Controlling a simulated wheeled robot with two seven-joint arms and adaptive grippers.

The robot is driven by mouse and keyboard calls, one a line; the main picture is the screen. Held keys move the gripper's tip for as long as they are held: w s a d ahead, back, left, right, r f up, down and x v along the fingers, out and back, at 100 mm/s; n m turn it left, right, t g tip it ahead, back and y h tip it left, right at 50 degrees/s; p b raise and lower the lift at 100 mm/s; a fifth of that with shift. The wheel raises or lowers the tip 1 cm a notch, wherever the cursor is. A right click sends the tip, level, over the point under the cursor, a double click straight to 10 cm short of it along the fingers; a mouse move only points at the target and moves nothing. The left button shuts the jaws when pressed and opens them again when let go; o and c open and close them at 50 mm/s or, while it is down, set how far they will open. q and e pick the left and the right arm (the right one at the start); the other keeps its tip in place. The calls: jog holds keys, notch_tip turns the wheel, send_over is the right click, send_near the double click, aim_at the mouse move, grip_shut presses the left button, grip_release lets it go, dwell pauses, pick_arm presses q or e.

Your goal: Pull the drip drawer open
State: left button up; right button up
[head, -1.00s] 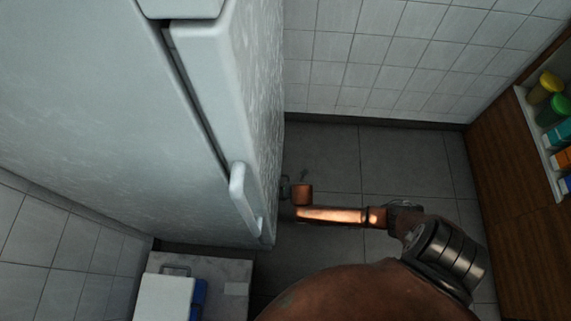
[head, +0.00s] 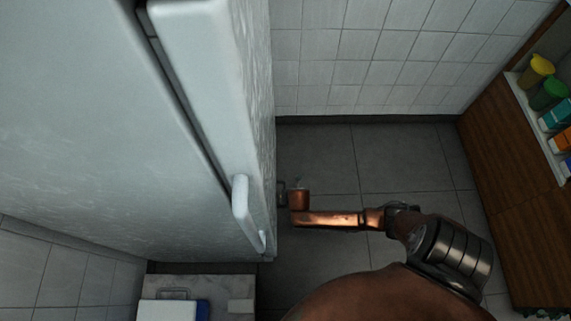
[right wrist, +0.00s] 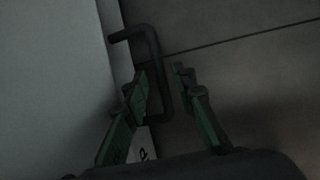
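In the right wrist view, a dark bent handle (right wrist: 158,72) stands out from the pale front of a cabinet, low over the grey floor. My right gripper (right wrist: 163,78) has its two green fingers apart, one on each side of the handle's long bar. A gap shows at the right finger, and I cannot tell whether the left finger touches the bar. In the head view, my copper-coloured right arm reaches down beside the tall white cabinet (head: 110,130); its fingers are too small to make out there. The drawer's edges are not clear. My left gripper is out of view.
A white door handle (head: 242,208) sticks out from the cabinet above. A grey box with a white lid (head: 167,311) stands at the bottom left. A wooden shelf unit (head: 500,170) with coloured containers is at the right. Grey floor (head: 400,160) between is clear.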

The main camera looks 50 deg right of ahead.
grip_shut()
dwell(0.3)
